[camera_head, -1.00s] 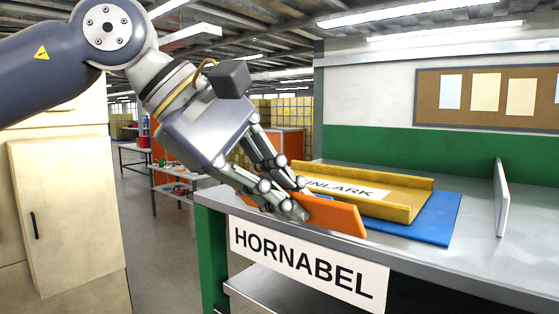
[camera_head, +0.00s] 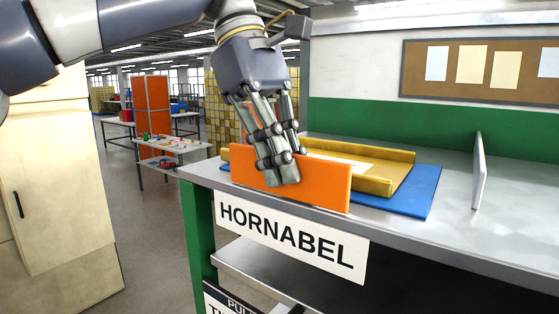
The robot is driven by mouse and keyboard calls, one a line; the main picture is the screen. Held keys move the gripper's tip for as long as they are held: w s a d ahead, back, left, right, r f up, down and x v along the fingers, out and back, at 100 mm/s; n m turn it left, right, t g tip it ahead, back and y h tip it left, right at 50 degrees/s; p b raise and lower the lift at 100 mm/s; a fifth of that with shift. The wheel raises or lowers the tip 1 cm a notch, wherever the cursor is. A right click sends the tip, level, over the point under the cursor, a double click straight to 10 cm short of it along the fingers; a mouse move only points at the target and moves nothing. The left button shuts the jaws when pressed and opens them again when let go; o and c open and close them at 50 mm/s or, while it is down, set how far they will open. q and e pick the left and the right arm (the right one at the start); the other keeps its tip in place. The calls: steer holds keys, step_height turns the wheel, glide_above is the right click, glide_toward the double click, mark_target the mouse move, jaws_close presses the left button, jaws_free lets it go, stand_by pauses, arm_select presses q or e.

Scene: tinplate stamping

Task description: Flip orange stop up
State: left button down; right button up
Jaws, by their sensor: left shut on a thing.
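The orange stop (camera_head: 322,183) is a flat plate at the front left edge of the grey bench. It stands up on its long edge, close to upright. My left gripper (camera_head: 285,172) comes down from above and is shut on the orange stop, left of its middle. The fingers hide part of the plate. Behind the stop, a yellow tray (camera_head: 389,173) with raised edges lies on a blue mat (camera_head: 416,192). My right gripper is not in view.
The grey bench top (camera_head: 470,232) is clear at the right front. A thin white upright panel (camera_head: 479,172) stands on it. A HORNABEL sign (camera_head: 290,236) hangs on the bench front. A beige cabinet (camera_head: 62,190) stands at the left.

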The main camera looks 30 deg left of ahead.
arm_select(q)
steer(key=shift+f, duration=0.1)
stand_by(0.4)
steer(key=c, duration=1.8)
jaws_free()
steer(key=shift+o, duration=0.2)
steer(key=shift+r, duration=0.2)
steer(key=shift+w+a+r, duration=0.1)
steer(key=shift+a+r, duration=0.05)
steer(key=shift+r, duration=0.1)
steer(key=a, duration=0.4)
steer(key=w+a, duration=0.1)
steer(key=a, duration=0.7)
steer(key=shift+w+r, duration=0.15)
steer(key=shift+w, duration=0.05)
